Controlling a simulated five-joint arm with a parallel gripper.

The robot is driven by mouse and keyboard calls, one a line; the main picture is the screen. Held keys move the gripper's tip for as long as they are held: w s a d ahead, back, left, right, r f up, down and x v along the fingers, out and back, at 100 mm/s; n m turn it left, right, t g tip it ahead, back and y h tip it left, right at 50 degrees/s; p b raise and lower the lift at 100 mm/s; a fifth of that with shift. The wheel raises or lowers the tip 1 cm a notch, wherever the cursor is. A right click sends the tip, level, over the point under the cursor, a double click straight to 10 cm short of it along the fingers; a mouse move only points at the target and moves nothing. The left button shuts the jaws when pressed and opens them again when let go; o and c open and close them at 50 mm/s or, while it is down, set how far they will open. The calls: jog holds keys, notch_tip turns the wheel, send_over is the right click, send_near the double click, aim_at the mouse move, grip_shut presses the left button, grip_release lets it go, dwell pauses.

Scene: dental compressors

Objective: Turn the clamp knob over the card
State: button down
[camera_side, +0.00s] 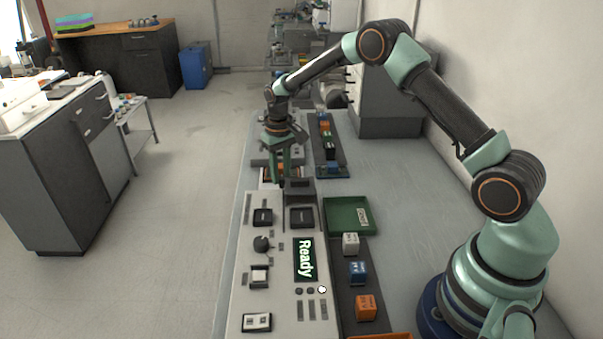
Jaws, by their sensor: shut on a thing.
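My gripper (282,172) points down over the far end of the light grey instrument panel (236,262). Its green fingers are shut on a small part there, which appears to be the clamp knob; the fingers hide most of it. A bit of orange shows between the fingers. The card is not clear under the gripper; only a small pale and dark edge shows beside the fingers. A separate black round knob (262,244) is on the nearer part of the panel, apart from my gripper.
The panel has a display (305,259) reading "Ready". A green tray (348,216) lies to its right, with white (351,244), blue (357,272) and orange (366,307) blocks nearer. A dark rack (325,145) with several coloured blocks stands behind. The bench (400,210) is clear at right.

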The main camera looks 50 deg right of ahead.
aim_at(281, 177)
jog(key=shift+n, duration=1)
jog(key=c, duration=0.6)
grip_release()
notch_tip(281, 177, up, 12)
jog(key=shift+r, duration=0.2)
